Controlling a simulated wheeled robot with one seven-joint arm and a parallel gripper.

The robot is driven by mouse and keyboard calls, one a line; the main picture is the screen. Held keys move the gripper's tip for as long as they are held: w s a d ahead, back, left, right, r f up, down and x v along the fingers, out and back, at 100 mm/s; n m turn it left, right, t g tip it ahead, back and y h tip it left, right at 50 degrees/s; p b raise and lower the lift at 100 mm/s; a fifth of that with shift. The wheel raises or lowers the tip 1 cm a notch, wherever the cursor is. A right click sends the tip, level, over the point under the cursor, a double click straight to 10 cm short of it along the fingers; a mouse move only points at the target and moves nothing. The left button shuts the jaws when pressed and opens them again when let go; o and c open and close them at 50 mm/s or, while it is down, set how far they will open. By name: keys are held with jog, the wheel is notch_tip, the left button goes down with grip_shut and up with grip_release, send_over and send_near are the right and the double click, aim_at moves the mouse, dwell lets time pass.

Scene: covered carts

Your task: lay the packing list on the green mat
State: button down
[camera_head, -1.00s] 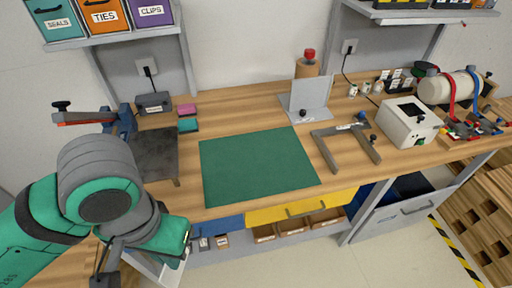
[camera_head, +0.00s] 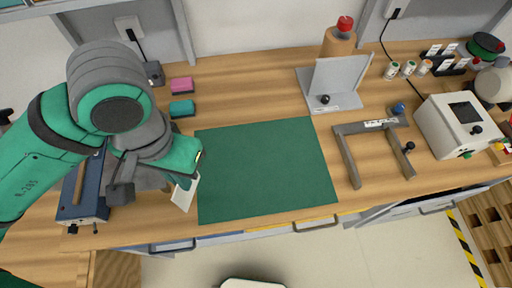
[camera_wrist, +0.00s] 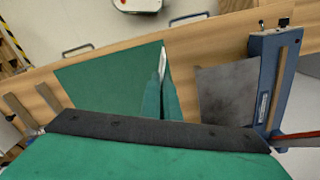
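The green mat (camera_head: 265,170) lies flat on the wooden bench; it also shows in the wrist view (camera_wrist: 105,82). My gripper (camera_head: 190,179) is by the mat's left edge, above the bench. A white sheet, which I take for the packing list (camera_head: 185,194), hangs tilted from its fingers, its lower end near the mat's left edge. In the wrist view the fingers (camera_wrist: 160,100) are close together with the sheet (camera_wrist: 162,62) edge-on between them. Whether the sheet touches the mat I cannot tell. No writing on it is readable.
The mat is bare. Pink (camera_head: 181,85) and teal (camera_head: 181,108) blocks lie behind left. A blue-framed tool (camera_wrist: 277,75) with a dark plate (camera_wrist: 226,92) is beside the gripper.

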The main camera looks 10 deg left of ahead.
jog(key=w+d+f, duration=0.2)
jog(key=w+f, duration=0.4)
jog(key=w+d+f, duration=0.2)
jog(key=w+f, duration=0.5)
jog(key=shift+d, duration=0.3)
jog(key=shift+w+f, duration=0.1)
jog(key=shift+f, duration=0.2)
jog(key=c, duration=2.3)
grip_release()
jog(key=shift+o, duration=1.4)
jog(key=shift+r, duration=0.1)
notch_tip(320, 180, up, 13)
jog(key=shift+f, duration=0.2)
